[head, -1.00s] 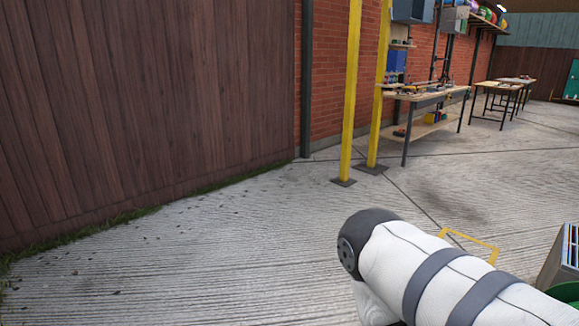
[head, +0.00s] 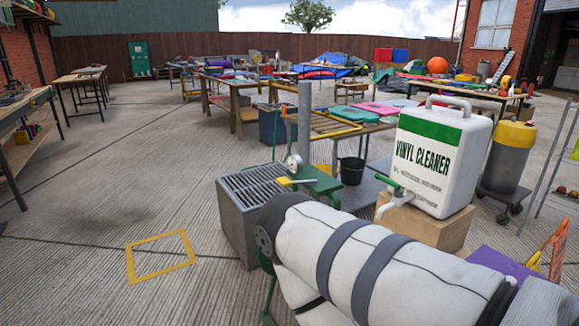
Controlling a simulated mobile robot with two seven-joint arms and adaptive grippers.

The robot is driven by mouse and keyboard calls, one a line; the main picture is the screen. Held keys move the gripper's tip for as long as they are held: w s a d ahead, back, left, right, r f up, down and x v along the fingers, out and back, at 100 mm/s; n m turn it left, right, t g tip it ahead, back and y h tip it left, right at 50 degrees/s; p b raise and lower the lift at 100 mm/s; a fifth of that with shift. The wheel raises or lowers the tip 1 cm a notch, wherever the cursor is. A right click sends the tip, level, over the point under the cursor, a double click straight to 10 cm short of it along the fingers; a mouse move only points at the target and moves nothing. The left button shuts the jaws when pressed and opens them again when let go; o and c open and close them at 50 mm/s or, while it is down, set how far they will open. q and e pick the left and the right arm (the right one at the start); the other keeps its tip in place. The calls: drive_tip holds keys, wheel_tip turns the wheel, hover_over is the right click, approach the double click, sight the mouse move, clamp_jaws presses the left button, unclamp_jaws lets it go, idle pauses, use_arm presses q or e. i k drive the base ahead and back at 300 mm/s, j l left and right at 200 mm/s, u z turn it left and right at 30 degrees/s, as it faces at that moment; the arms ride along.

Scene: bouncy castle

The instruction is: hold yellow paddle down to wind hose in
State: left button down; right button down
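A small yellow tab (head: 284,181) sits at the left edge of a green plate (head: 320,181) beside a round gauge (head: 293,163). It may be the paddle, but it is too small to be sure. A grey post (head: 305,120) rises behind the gauge. I cannot make out a hose. Neither of my grippers shows in the head view, so their hold on anything is hidden.
A vinyl cleaner jug (head: 430,160) sits right on a block (head: 435,228). Floor left is clear around a yellow outline (head: 160,256).

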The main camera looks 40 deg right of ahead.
sight(283, 181)
drive_tip(key=i+z, duration=0.2)
drive_tip(key=z, duration=0.2)
drive_tip(key=i+j+z, duration=0.15)
drive_tip(key=z, duration=0.3)
drive_tip(key=i+j+z, duration=0.15)
drive_tip(key=z, duration=0.25)
drive_tip(key=i+j+z, duration=0.1)
drive_tip(key=j+z, duration=0.15)
drive_tip(key=z, duration=0.15)
drive_tip(key=j+z, duration=0.25)
drive_tip(key=z, duration=0.2)
drive_tip(key=i+j+z, duration=0.1)
drive_tip(key=j+z, duration=0.25)
drive_tip(key=j, duration=0.15)
drive_tip(key=j+z, duration=0.4)
drive_tip(key=j, duration=0.15)
drive_tip(key=j+z, duration=0.35)
drive_tip(key=j, duration=0.2)
